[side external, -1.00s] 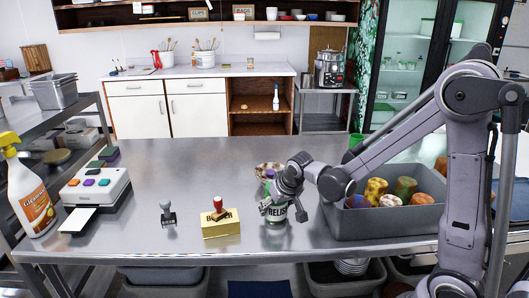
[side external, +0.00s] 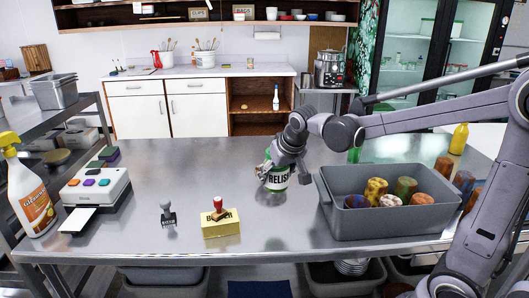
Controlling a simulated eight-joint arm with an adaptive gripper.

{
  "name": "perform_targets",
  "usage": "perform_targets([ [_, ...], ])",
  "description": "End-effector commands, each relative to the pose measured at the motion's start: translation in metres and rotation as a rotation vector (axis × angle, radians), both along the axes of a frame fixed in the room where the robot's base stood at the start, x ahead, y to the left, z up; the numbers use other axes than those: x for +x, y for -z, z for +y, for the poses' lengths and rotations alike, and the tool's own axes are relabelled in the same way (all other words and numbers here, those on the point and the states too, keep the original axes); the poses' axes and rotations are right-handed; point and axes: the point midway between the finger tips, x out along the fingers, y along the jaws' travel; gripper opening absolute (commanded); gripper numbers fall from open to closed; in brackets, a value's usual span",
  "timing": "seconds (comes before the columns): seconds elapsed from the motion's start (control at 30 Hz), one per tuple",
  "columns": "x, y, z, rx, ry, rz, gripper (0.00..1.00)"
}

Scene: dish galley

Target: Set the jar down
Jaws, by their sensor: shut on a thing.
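The jar (side external: 278,179) is white and green with a RELISH label. In the side external view it is upright or nearly so, over the middle-right of the steel table (side external: 155,155). My gripper (side external: 270,168) is shut on the jar from above and the right, and its fingers cover part of the jar's upper body. A dark reflection shows on the tabletop just under the jar. I cannot tell whether the jar's base touches the table or hangs slightly above it.
A grey bin (side external: 390,223) with several colourful rolls stands to the right. A yellow box (side external: 221,227) with a red-handled stamp and a dark stamp (side external: 168,217) stand in front-left. A label machine (side external: 92,194) and a spray bottle (side external: 30,195) are at left. The table's middle is bare.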

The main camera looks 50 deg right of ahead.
Motion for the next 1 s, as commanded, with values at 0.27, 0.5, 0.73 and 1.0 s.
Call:
perform_targets([
  [0.27, 0.0, -0.044, 0.0, 0.0, 0.0, -0.001, 0.14],
  [0.5, 0.0, -0.053, -0.036, 0.002, 0.034, 0.006, 0.14],
  [0.73, -0.006, -0.053, -0.102, 0.006, 0.085, 0.015, 0.14],
  [1.0, -0.034, -0.053, -0.203, 0.01, 0.159, 0.013, 0.14],
])
